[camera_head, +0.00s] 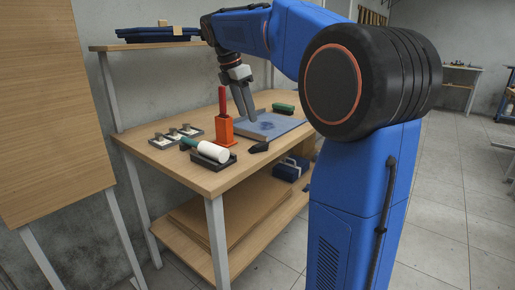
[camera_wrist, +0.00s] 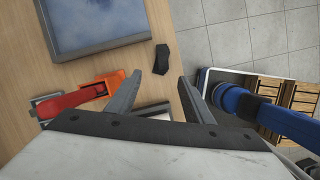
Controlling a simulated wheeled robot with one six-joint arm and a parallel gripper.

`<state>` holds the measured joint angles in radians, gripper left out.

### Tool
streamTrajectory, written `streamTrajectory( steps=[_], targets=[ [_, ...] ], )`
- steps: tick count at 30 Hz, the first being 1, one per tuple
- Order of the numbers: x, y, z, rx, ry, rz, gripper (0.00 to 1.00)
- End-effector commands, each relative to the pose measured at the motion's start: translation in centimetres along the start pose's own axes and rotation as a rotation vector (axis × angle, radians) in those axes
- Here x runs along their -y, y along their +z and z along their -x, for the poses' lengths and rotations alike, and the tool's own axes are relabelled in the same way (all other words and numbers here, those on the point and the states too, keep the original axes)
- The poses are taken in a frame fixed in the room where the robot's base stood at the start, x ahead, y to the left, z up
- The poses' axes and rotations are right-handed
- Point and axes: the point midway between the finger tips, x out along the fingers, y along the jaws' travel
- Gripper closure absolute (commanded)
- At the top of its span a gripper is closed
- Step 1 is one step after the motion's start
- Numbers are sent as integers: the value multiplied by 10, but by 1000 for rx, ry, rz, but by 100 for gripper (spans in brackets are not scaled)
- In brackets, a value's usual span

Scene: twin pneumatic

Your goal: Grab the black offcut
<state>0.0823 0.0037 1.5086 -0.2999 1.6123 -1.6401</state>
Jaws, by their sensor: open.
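The black offcut (camera_head: 259,147) is a small dark angular piece lying on the wooden table near its front edge, right of the orange holder. It also shows in the wrist view (camera_wrist: 161,59), just ahead of the gap between my fingertips. My gripper (camera_head: 246,115) hangs above the table with its fingers pointing down, behind and above the offcut. In the wrist view my gripper (camera_wrist: 160,77) is open, with nothing between its fingers. The offcut is not touched in either view.
An orange holder (camera_head: 221,132) with a red upright piece (camera_head: 222,98) stands close by on the left. A white roller (camera_head: 213,151) lies in a dark tray. A grey-blue panel (camera_head: 278,123) lies behind the offcut, with a green brush (camera_head: 284,107) beyond. The table's edge is near.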

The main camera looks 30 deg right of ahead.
Motion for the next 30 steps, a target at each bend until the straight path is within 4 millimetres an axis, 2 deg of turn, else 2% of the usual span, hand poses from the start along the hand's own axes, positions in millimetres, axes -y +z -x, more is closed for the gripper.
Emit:
streamTrajectory(
  steps=[9, 19, 30],
  targets=[
    [1, 0, -54, 0, -1, -1, 53],
    [1, 1, -77, 0, 0, -2, 53],
    [4, 4, -120, 0, 0, -2, 53]
  ],
)
